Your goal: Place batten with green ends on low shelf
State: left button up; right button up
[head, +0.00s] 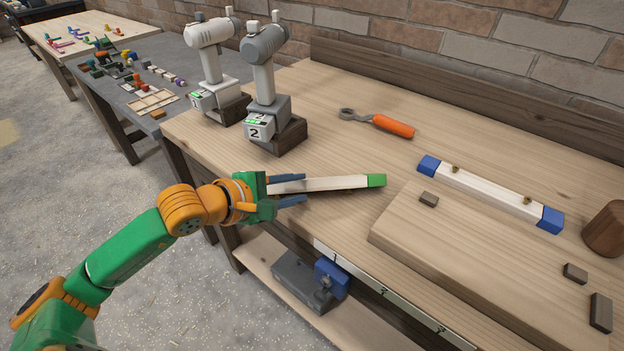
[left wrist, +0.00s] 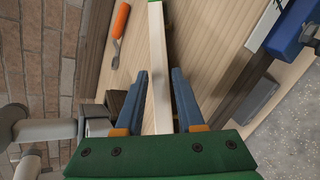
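The batten with green ends (head: 325,184) is a pale bar lying near the front edge of the workbench. Its right end is green; its other end is hidden at my gripper. My left gripper (head: 292,190) is at the batten's left part. In the left wrist view the batten (left wrist: 160,60) runs between the two blue fingers (left wrist: 157,72), with narrow gaps on both sides, so the gripper looks open around it. The low shelf (head: 256,256) is a wooden board under the bench. My right gripper is not in view.
On the bench are two drills (head: 264,85) on stands, an orange-handled tool (head: 392,126), a blue-ended batten (head: 490,190), a raised board (head: 480,250) and a brown cylinder (head: 606,230).

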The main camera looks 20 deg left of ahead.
aim_at(309, 185)
pick_arm(q)
jog(key=x, duration=0.3)
jog(key=shift+w+d+r+p, duration=0.1)
jog(key=shift+d+r+p, duration=0.05)
jog(key=shift+p, duration=0.2)
jog(key=shift+w+d+f, duration=0.1)
jog(key=shift+w+f, duration=0.15)
jog(key=shift+f, duration=0.05)
jog(key=shift+s, duration=0.1)
grip_shut()
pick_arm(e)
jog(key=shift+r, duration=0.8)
pick_arm(q)
jog(key=shift+r, duration=0.1)
